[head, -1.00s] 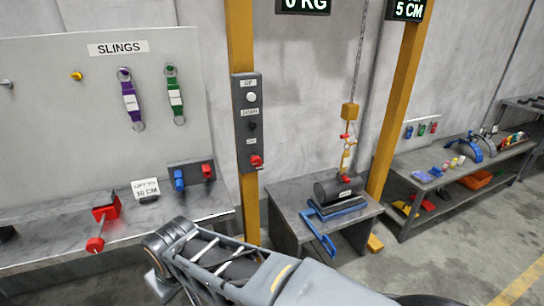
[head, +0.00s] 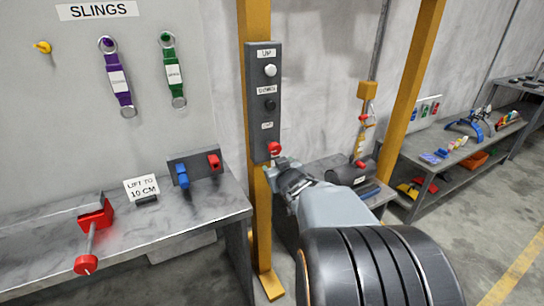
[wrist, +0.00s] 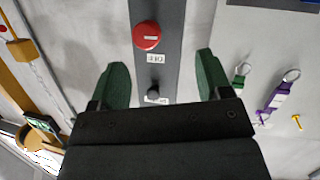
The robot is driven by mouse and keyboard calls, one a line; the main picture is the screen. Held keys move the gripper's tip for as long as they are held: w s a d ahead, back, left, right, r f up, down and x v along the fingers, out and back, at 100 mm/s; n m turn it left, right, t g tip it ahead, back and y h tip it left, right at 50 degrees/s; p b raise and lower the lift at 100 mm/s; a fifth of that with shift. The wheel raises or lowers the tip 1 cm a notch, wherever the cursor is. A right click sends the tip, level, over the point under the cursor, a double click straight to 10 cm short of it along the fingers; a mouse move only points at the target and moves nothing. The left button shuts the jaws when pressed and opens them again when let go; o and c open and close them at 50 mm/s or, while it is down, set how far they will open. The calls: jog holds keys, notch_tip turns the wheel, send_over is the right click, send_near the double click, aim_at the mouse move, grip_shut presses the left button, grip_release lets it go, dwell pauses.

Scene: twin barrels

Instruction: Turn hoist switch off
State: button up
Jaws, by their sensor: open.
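The hoist control box (head: 264,100) is a dark upright panel on a yellow post, with a white UP button (head: 270,70), a black DOWN button (head: 270,104) and a red switch (head: 274,148) at its lower end. My gripper (head: 280,164) is just below and right of the red switch in the head view, partly hidden by my own arm. In the wrist view the panel (wrist: 172,55) appears upside down between the green fingers of my open gripper (wrist: 161,76). The red switch (wrist: 147,36) is beyond the fingertips, apart from them. The black button (wrist: 153,93) lies between the fingers.
A workbench (head: 225,200) with a red clamp-like tool (head: 95,216) is on the left, below a slings board (head: 140,30). A low table (head: 325,168) carrying a dark cylinder (head: 345,175) stands behind my arm. Shelves (head: 440,150) are on the right.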

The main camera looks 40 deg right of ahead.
aim_at(273, 146)
jog(key=d+f+n+t+y+b, duration=0.1)
jog(key=d+n+t+y+b, duration=0.1)
jog(key=d+t, duration=0.15)
jog(key=w+d, duration=0.1)
jog(key=w, duration=0.3)
jog(key=w+d, duration=0.1)
jog(key=w, duration=0.3)
jog(key=w+d, duration=0.1)
jog(key=w, duration=0.3)
jog(key=shift+w, duration=0.3)
jog(key=shift+c, duration=0.2)
